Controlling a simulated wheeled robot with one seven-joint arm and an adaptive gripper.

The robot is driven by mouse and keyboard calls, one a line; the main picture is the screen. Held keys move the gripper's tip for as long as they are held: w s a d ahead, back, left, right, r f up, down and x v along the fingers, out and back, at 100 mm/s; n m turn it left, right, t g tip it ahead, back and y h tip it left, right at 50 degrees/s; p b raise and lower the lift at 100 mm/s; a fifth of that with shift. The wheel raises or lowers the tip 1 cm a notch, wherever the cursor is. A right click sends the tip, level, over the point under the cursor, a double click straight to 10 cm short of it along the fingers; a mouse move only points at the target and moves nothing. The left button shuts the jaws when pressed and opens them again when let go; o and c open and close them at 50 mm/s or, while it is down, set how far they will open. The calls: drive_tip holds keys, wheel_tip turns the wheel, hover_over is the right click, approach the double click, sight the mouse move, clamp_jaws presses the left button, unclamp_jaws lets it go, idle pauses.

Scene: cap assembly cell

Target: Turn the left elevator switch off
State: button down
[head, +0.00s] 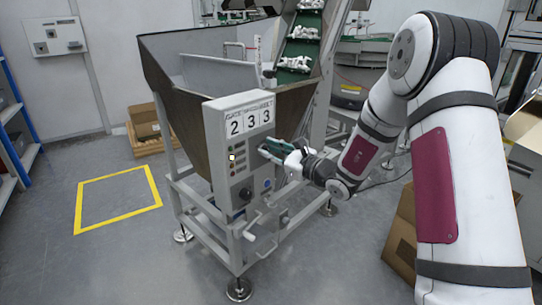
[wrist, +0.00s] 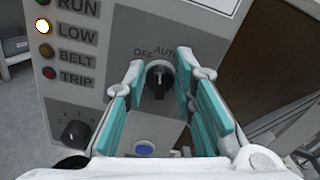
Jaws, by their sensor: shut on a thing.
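The elevator switch is a black rotary knob (wrist: 158,79) on the grey control panel (head: 238,160), under OFF and AUTO labels in the wrist view. A pale mark shows near the top of the knob; I cannot tell exactly which label it points to. My gripper (wrist: 159,78), with teal-padded fingers, is shut on the knob, one finger on each side. In the head view my gripper (head: 270,150) reaches the panel's right side from the right and hides the knob.
A lit LOW lamp (wrist: 42,27) is on the panel. A dial (wrist: 75,133) and a blue button (wrist: 144,149) sit below. A grey hopper (head: 165,65) stands behind the panel. Crank handles (head: 258,230) stick out below. A yellow floor square (head: 118,200) is empty at left.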

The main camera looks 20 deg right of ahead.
drive_tip(key=n+b, duration=0.3)
drive_tip(key=b, duration=0.1)
drive_tip(key=n+b, duration=0.2)
drive_tip(key=b, duration=0.1)
drive_tip(key=shift+s+a+f+n, duration=0.15)
drive_tip(key=shift+a+f+n, duration=0.1)
drive_tip(key=shift+n, duration=0.05)
drive_tip(key=c, duration=1.4)
unclamp_jaws()
drive_tip(key=shift+c, duration=0.2)
drive_tip(key=shift+r, duration=0.1)
drive_tip(key=v, duration=1.2)
